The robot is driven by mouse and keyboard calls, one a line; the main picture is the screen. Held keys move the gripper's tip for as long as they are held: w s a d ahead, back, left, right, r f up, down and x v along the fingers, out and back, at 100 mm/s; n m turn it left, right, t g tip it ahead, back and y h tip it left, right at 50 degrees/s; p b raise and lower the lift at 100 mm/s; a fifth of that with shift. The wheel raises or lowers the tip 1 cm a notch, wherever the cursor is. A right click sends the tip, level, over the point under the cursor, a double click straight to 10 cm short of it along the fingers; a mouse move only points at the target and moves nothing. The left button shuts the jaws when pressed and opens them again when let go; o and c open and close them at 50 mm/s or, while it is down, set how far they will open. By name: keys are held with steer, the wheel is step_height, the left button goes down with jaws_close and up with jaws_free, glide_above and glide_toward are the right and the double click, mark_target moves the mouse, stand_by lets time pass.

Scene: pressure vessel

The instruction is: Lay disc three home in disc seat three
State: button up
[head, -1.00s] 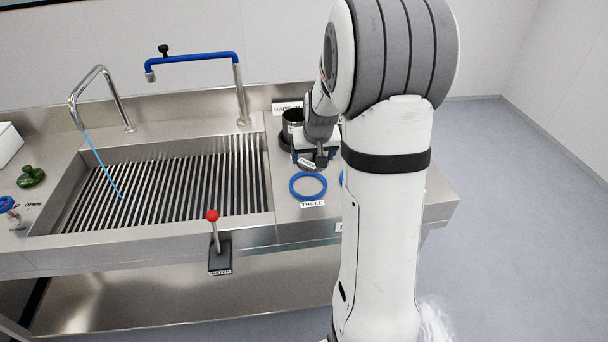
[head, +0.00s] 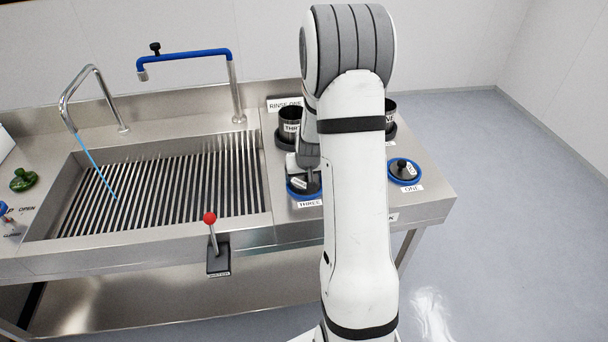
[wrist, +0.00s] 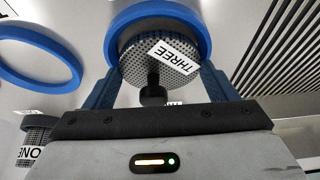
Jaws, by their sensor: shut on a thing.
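Disc three (wrist: 160,52) is a perforated metal disc with a white THREE label and a black knob. In the wrist view it lies over the blue ring of disc seat three (wrist: 204,22), largely within the ring's outline. I cannot tell if it touches the bottom of the seat. My gripper (wrist: 160,85) is shut on disc three, with a blue finger on either side. In the head view the disc (head: 304,184) shows at the seat's blue ring (head: 292,193), behind the THREE plate. My arm hides part of this area.
Another blue ring (wrist: 75,75) shows empty in the wrist view. A disc (head: 403,169) sits at the ring marked ONE. Black cups stand behind, one marked THREE (head: 290,118). The ribbed sink (head: 160,185) with running water and a red-knobbed lever (head: 210,219) are left.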

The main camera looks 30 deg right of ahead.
steer(key=shift+s+r, duration=0.1)
steer(key=shift+f+b, duration=0.3)
steer(key=o, duration=1.1)
steer(key=shift+r, duration=0.1)
steer(key=shift+c, duration=0.2)
steer(key=shift+r, duration=0.45)
steer(key=v, duration=1.1)
steer(key=s+a+r+n, duration=0.1)
steer(key=s+a+r, duration=0.2)
steer(key=s+a, duration=0.2)
steer(key=s+a+r+n, duration=0.1)
steer(key=s+a+r, duration=0.2)
steer(key=s, duration=0.6)
steer(key=s+a+r+n+g+y, duration=0.1)
steer(key=s+a+r, duration=0.2)
steer(key=s+a, duration=0.4)
steer(key=shift+s+a+r+b, duration=0.2)
steer(key=shift+s+a+b, duration=0.05)
steer(key=shift+s+b, duration=0.2)
